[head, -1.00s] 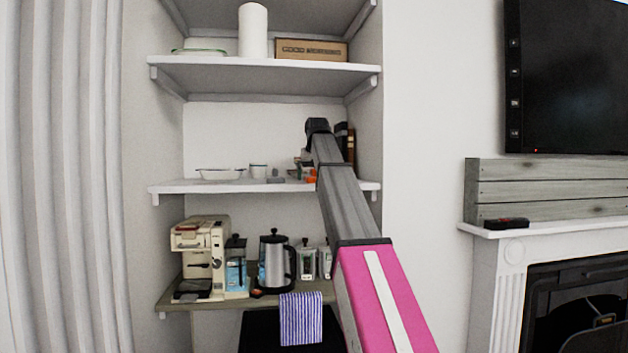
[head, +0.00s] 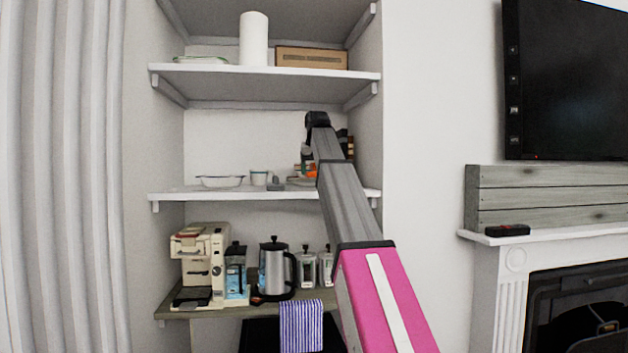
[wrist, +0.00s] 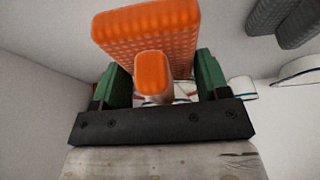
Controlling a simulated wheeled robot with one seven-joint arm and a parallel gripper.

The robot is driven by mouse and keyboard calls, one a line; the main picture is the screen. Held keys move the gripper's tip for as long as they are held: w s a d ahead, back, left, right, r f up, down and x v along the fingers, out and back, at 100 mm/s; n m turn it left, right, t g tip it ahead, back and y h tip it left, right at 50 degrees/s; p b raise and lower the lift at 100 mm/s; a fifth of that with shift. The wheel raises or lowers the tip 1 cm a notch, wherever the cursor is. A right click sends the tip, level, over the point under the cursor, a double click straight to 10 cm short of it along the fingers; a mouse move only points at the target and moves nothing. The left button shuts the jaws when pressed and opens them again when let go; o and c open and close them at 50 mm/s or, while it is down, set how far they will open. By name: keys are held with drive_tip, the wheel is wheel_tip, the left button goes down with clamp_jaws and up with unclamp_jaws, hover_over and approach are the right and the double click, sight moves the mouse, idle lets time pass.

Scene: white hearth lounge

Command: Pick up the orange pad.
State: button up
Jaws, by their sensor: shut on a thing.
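The orange pad (wrist: 147,33) is a textured block with a smaller orange part towards the wrist camera. My gripper (wrist: 160,76) is shut on it, with a green finger on each side. In the head view the orange pad (head: 312,170) shows as a small patch above the middle shelf board (head: 240,194), left of my arm. My arm hides part of the pad and most of my gripper there.
A white dish (head: 220,181), a cup (head: 259,178) and a dark grey item (head: 275,185) stand left of the pad on the same shelf. Books (head: 349,146) stand behind my arm. The upper shelf (head: 260,72) is overhead.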

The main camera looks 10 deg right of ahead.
drive_tip(key=s+a+r, duration=0.5)
drive_tip(key=s+r, duration=0.1)
drive_tip(key=s, duration=0.4)
drive_tip(key=shift+a+r, duration=0.25)
drive_tip(key=shift+a, duration=0.05)
